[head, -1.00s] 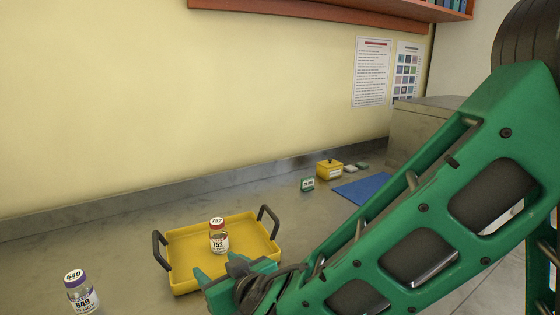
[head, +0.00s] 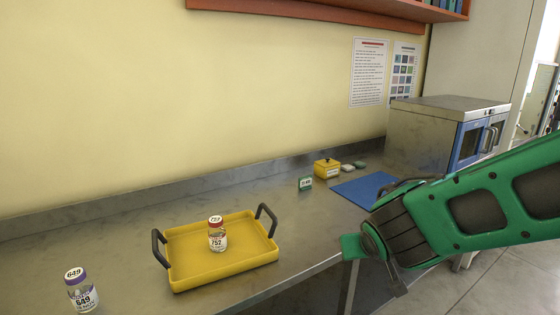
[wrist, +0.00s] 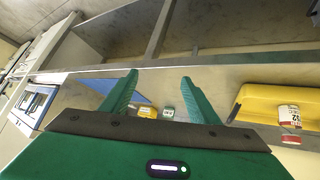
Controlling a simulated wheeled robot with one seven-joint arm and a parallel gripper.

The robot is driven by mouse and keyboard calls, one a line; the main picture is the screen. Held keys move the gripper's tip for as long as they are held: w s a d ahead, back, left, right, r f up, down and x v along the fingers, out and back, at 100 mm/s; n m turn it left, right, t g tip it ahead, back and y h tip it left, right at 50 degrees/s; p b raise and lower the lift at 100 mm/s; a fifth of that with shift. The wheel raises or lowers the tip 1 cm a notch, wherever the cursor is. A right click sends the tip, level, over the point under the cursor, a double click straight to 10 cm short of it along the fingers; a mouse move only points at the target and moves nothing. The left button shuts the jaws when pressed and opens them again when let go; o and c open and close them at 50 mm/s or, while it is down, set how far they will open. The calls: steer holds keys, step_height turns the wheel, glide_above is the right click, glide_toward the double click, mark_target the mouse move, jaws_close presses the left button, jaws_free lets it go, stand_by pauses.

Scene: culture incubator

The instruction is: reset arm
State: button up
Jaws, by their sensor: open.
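My green arm reaches in from the right in the head view, drawn back past the counter's front edge. My gripper shows in the wrist view (wrist: 160,95) with its two green fingers spread apart and nothing between them. In the head view its fingers are mostly hidden behind the wrist. The gripper is apart from the yellow tray (head: 190,278), which lies to its left on the counter.
A vial with a red cap (head: 217,235) stands in the tray. A purple-capped vial (head: 80,290) stands left of it. Counter between tray and mat is clear.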

steer(key=s+d+m+g+h, duration=0.25)
steer(key=s+d, duration=0.25)
steer(key=d, duration=0.6)
steer(key=s+d+m+g+y, duration=0.2)
steer(key=s+d, duration=0.3)
steer(key=s, duration=0.6)
steer(key=s+d+r+m+g+y, duration=0.1)
steer(key=s+d+g, duration=0.3)
steer(key=s, duration=0.7)
steer(key=shift+d+m+y, duration=0.35)
steer(key=shift+m+y, duration=0.2)
steer(key=shift+m, duration=0.2)
steer(key=shift+c, duration=0.6)
